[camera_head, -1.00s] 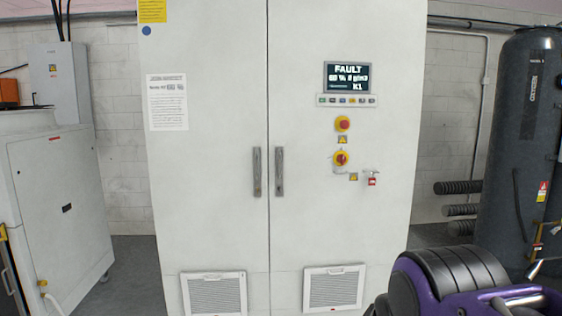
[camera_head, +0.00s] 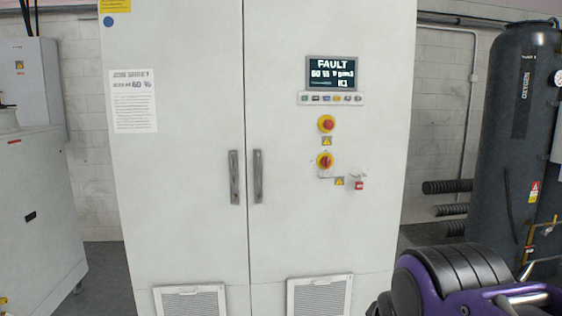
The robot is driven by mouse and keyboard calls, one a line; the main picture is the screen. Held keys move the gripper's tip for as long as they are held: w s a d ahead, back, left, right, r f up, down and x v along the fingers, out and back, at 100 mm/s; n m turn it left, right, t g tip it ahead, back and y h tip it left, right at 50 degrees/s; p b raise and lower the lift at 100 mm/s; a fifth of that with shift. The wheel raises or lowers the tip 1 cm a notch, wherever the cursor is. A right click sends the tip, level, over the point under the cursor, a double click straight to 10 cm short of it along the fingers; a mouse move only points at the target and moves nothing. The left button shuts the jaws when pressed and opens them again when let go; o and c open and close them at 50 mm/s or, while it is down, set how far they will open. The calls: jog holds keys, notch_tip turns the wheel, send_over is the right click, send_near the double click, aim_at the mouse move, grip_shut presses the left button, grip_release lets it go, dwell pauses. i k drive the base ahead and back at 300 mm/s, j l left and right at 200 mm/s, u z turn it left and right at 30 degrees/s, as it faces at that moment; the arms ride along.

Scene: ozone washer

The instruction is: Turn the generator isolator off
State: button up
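The tall pale generator cabinet (camera_head: 190,200) fills the middle of the head view, with two doors and two vertical handles. A small red tag or padlock (camera_head: 360,184) hangs to the lower right of the switch. The display (camera_head: 332,73) above reads FAULT and K1. My gripper is not in view; a purple and black part of my arm shows at the lower right.
A dark oxygen tank (camera_head: 505,140) with pipes stands at the right. A grey-white cabinet (camera_head: 35,215) stands at the left. Vent grilles (camera_head: 319,296) are low on the doors. The space directly before the doors looks clear.

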aim_at(325, 162)
jog(key=i+l+z, duration=0.1)
jog(key=i+l, duration=0.15)
jog(key=i, duration=0.25)
jog(key=i+l+z, duration=0.15)
jog(key=i, duration=0.3)
jog(key=l, duration=0.1)
